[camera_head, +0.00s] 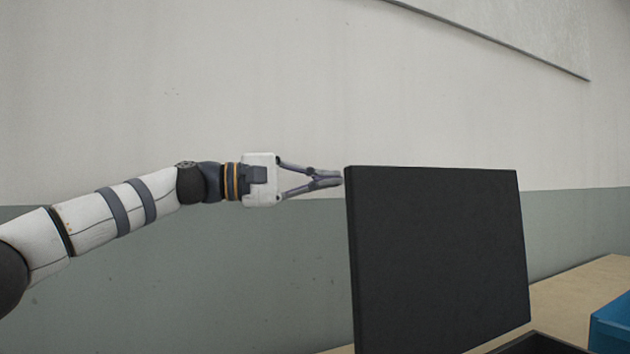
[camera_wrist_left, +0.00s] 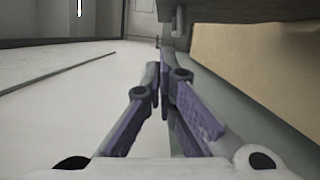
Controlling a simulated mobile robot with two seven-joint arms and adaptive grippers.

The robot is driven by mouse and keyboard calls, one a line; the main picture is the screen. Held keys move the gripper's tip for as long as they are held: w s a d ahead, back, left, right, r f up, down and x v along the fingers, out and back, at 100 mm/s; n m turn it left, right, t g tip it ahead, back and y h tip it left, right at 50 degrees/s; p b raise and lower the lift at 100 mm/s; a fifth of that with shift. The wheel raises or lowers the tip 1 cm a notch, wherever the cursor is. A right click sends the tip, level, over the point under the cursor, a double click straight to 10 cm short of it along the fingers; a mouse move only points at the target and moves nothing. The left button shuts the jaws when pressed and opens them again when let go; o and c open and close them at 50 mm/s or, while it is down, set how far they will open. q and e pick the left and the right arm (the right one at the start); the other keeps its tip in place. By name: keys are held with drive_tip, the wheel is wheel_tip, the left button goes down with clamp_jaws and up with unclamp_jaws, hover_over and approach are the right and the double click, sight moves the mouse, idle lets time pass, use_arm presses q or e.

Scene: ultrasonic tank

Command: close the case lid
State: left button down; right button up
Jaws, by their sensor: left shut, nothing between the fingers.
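The case lid (camera_head: 437,258) is a large black panel standing upright, raised open, in the right half of the head view. A dark strip of the case body (camera_head: 540,344) shows at its foot, at the bottom edge; the rest is out of view. My left gripper (camera_head: 340,178) reaches in from the left with its fingers shut and empty. Its tips are right by the lid's upper left edge; I cannot tell whether they touch. In the left wrist view the closed fingertips (camera_wrist_left: 162,72) point ahead, and a dark panel (camera_wrist_left: 230,10), probably the lid, crosses the top. My right gripper is not in view.
A light wooden tabletop (camera_head: 575,300) extends to the right behind the lid. A blue box (camera_head: 611,325) stands on it at the right edge. A wall (camera_head: 200,260), white above and grey-green below, stands behind. The space left of the lid is free apart from my arm.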

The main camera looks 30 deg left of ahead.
sight(363, 175)
use_arm(q)
drive_tip(key=d, duration=0.6)
drive_tip(key=shift+w+d+r, duration=0.2)
drive_tip(key=shift+w+r, duration=0.15)
